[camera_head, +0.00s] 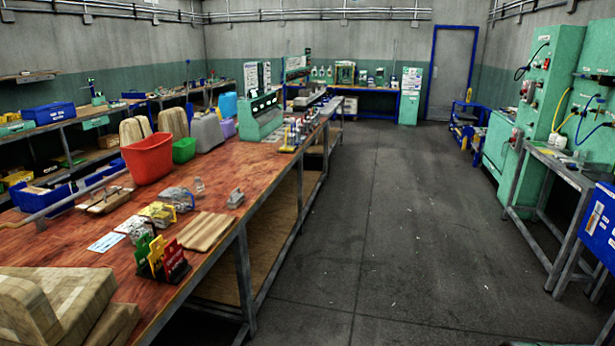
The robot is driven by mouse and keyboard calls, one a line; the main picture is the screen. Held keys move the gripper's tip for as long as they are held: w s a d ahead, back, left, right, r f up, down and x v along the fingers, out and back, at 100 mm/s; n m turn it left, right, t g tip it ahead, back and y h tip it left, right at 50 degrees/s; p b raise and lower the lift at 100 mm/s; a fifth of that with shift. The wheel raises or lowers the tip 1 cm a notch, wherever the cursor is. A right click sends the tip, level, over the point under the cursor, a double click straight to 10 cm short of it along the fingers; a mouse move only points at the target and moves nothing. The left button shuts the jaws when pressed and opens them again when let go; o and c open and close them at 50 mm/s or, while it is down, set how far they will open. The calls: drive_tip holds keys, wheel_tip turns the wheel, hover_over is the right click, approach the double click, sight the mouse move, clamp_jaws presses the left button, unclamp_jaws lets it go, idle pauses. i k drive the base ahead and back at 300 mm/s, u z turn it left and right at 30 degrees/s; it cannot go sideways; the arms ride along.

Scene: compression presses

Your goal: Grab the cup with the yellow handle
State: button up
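I cannot make out a cup with a yellow handle for certain. On the long wooden workbench (215,226) at the left, a yellow item (158,212) lies among small grey parts, but its shape is unclear. Farther along the bench stands a row of small upright items (297,132), too small to identify. My gripper is not in view.
Green machines (553,75) and a metal table (556,170) stand at the right. The floor aisle (400,220) between is clear.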

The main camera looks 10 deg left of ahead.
sight(160, 210)
drive_tip(key=i, duration=2.9)
drive_tip(key=u, duration=2.15)
